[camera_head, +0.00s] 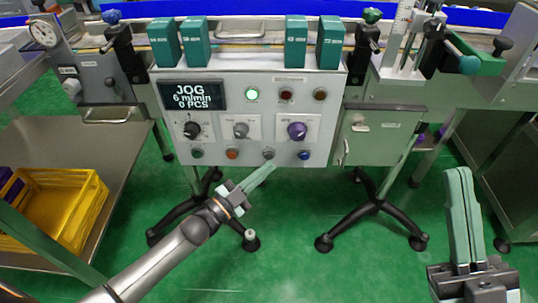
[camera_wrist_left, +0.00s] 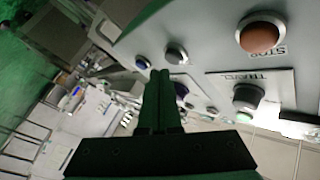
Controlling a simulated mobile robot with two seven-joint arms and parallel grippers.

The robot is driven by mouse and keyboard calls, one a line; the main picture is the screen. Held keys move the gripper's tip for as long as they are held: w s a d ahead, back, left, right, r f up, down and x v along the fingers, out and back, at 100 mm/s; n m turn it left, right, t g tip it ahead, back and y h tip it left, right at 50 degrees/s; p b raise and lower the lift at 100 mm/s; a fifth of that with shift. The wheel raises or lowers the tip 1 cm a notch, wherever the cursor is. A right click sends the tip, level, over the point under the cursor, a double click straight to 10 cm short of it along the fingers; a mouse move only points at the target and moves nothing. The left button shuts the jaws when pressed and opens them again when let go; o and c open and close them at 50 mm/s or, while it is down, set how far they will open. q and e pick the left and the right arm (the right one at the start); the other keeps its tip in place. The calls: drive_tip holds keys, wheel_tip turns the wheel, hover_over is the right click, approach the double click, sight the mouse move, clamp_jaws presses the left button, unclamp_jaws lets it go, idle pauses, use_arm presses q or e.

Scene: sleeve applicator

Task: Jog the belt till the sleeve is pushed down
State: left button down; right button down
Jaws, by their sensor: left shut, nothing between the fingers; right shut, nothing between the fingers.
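The control panel (camera_head: 262,125) has a display (camera_head: 193,96) reading JOG, 6 m/min, 0 PCS. Along its bottom row are green (camera_head: 197,153), orange-red (camera_head: 232,154), grey (camera_head: 268,154) and blue (camera_head: 304,155) buttons. My left gripper (camera_head: 271,169) is shut and empty, its tips just below the grey button in the head view. In the left wrist view the shut fingertips (camera_wrist_left: 160,73) are close to the grey button (camera_wrist_left: 177,54); contact cannot be told. The orange button (camera_wrist_left: 262,35) is marked STOP. My right gripper (camera_head: 459,172) is shut and empty, pointing up. I cannot make out the sleeve.
A green lamp (camera_head: 252,94) is lit above three knobs, one purple (camera_head: 297,130). Teal blocks (camera_head: 296,42) stand along the conveyor above the panel. A grey box (camera_head: 380,135) hangs to the right. A yellow crate (camera_head: 62,205) sits on a lower-left table. Floor below the panel is partly clear between stand legs.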

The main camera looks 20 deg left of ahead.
use_arm(q)
drive_tip(key=shift+s+d+p, duration=0.25)
drive_tip(key=shift+s+p, duration=0.15)
drive_tip(key=shift+s, duration=0.4)
drive_tip(key=shift+s+d+p, duration=0.2)
drive_tip(key=shift+s+p, duration=0.2)
drive_tip(key=shift+s, duration=0.4)
drive_tip(key=shift+s+d+p, duration=0.25)
drive_tip(key=shift+s+p, duration=0.15)
drive_tip(key=shift+s, duration=0.4)
